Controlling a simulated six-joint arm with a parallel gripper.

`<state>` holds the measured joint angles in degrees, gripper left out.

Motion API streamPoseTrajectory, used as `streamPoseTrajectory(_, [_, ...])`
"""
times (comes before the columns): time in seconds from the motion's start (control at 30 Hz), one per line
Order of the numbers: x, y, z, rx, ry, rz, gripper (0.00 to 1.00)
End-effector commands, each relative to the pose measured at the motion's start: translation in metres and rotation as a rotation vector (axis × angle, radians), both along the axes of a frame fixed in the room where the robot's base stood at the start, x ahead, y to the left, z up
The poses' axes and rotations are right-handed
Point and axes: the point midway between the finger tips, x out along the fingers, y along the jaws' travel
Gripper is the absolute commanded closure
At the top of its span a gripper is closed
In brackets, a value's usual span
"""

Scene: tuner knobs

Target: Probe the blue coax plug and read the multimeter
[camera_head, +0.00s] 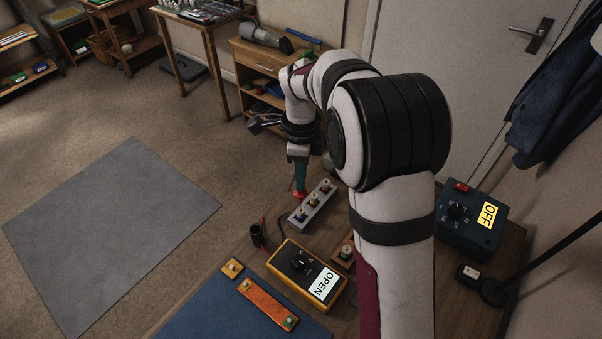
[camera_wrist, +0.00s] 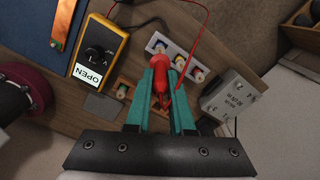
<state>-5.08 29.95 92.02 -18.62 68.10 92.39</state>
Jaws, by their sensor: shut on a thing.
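My gripper (camera_head: 299,170) is shut on a red probe (camera_head: 299,193), tip down, at the grey plug block (camera_head: 291,225). In the wrist view, the teal fingers (camera_wrist: 161,75) clasp the red probe (camera_wrist: 160,88), which hides part of the pale block (camera_wrist: 152,37). Several small coloured plugs stand in a row on the block. A bluish plug (camera_head: 301,215) appears at its near end; I cannot tell whether the probe touches any plug. The yellow multimeter (camera_head: 288,255) shows OPEN in the head view and in the wrist view (camera_wrist: 123,31).
An orange strip (camera_head: 264,302) lies on a blue mat (camera_head: 205,309). A wooden block (camera_head: 335,258) is beside the meter. A blue box (camera_head: 462,233) reading OFF stands at right. A red lead (camera_wrist: 192,52) crosses the wrist view.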

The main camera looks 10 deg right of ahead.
Motion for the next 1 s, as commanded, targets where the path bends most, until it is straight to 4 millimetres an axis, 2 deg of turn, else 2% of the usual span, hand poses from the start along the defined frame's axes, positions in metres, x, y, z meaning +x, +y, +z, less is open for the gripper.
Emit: streamPoseTrajectory(1.0, [0.0, 0.0, -0.0068, 0.0, 0.0, 0.0, 1.0])
